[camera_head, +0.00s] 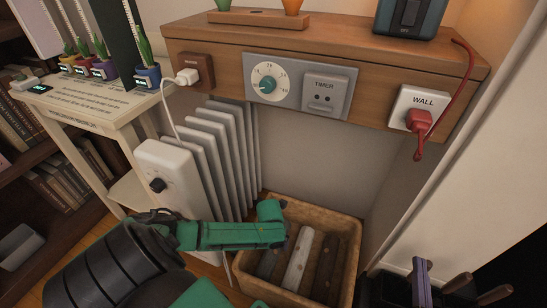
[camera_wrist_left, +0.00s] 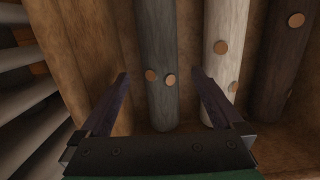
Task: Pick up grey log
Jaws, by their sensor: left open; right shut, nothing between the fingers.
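The grey log (camera_wrist_left: 158,60) lies lengthwise in the wooden crate (camera_head: 338,219), with two round knots on it. In the head view it shows partly, as the leftmost log (camera_head: 267,262). My left gripper (camera_wrist_left: 160,75) is open over it. One finger is left of the log, the other is on its right side, overlapping the white log's edge in the wrist view. I cannot tell how deep the fingertips are. In the head view my green left arm hides these fingers. My right gripper (camera_head: 421,266) is shut and empty at lower right, outside the crate.
A white log (camera_head: 297,262) and a dark brown log (camera_head: 326,265) lie right of the grey one. A white radiator (camera_head: 205,160) stands left of the crate. A wooden shelf (camera_head: 320,60) with a timer panel and plugs hangs above.

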